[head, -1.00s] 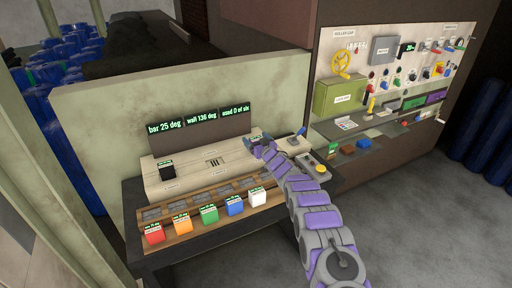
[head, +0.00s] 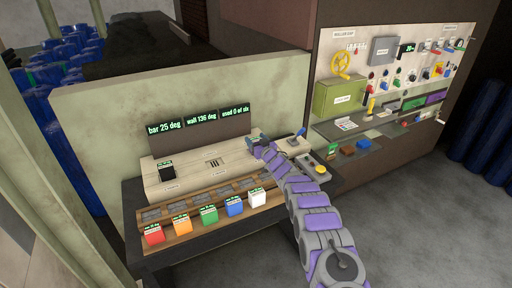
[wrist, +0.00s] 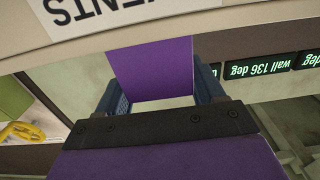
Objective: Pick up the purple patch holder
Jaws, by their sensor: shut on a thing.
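The purple patch holder (wrist: 152,66) is a flat-faced purple block in the wrist view. It sits between the two dark blue fingers of my gripper (wrist: 158,92), which are shut on it. A pale surface with printed lettering lies close beyond it. In the head view my gripper (head: 261,148) is at the right end of the cream console (head: 205,178). There the holder is largely hidden by the gripper. I cannot tell whether the holder still touches the console.
Red (head: 154,233), orange (head: 181,226), green (head: 209,215), blue (head: 234,206) and white (head: 257,197) blocks stand along the wooden front rack. A black block (head: 166,170) is on the console's left. A blue-handled lever (head: 300,134) and a yellow button (head: 320,170) are right of my gripper.

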